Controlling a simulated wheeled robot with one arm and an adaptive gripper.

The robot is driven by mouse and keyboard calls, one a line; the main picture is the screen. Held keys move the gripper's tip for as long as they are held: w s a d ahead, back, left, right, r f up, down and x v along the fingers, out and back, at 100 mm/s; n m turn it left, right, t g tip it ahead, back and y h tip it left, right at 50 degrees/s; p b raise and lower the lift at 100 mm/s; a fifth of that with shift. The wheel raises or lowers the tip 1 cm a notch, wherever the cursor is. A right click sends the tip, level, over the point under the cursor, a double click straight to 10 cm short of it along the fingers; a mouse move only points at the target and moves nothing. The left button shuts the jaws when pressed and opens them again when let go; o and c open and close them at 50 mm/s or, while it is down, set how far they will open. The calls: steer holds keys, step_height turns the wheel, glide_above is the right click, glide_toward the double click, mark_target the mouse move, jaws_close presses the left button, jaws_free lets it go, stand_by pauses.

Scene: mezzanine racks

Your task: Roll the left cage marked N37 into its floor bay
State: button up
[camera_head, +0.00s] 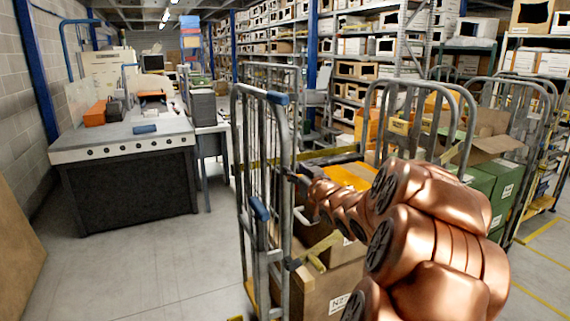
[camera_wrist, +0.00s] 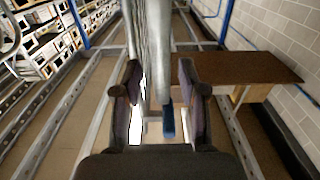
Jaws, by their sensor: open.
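The left cage (camera_head: 285,205) is a grey tubular roll cage with blue grips, standing in front of me and holding cardboard boxes. A white label (camera_head: 339,303) low on a box in it starts with "N"; the rest is hard to read. My copper arm reaches in from the right, and my gripper (camera_head: 298,178) is at the cage's near upright, partly hidden. In the wrist view my gripper (camera_wrist: 160,100) is open, with a grey upright (camera_wrist: 157,50) between its two dark fingers. I cannot tell whether they touch it. A blue grip (camera_wrist: 168,122) shows beyond.
A second cage (camera_head: 468,105) with green and cardboard boxes stands at the right. A workbench (camera_head: 125,140) stands at the left, and a brown panel (camera_head: 15,225) is at the left edge. Yellow floor lines (camera_head: 540,300) show at right. Floor left of the cage is clear.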

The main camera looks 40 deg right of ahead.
mark_target(287, 163)
steer(key=p+x, duration=0.1)
steer(key=x, duration=0.5)
steer(key=shift+w+d+r+p, duration=0.1)
steer(key=shift+w+p, duration=0.05)
steer(key=shift+p, duration=0.25)
steer(key=shift+w+d, duration=0.2)
steer(key=shift+w, duration=0.35)
jaws_close()
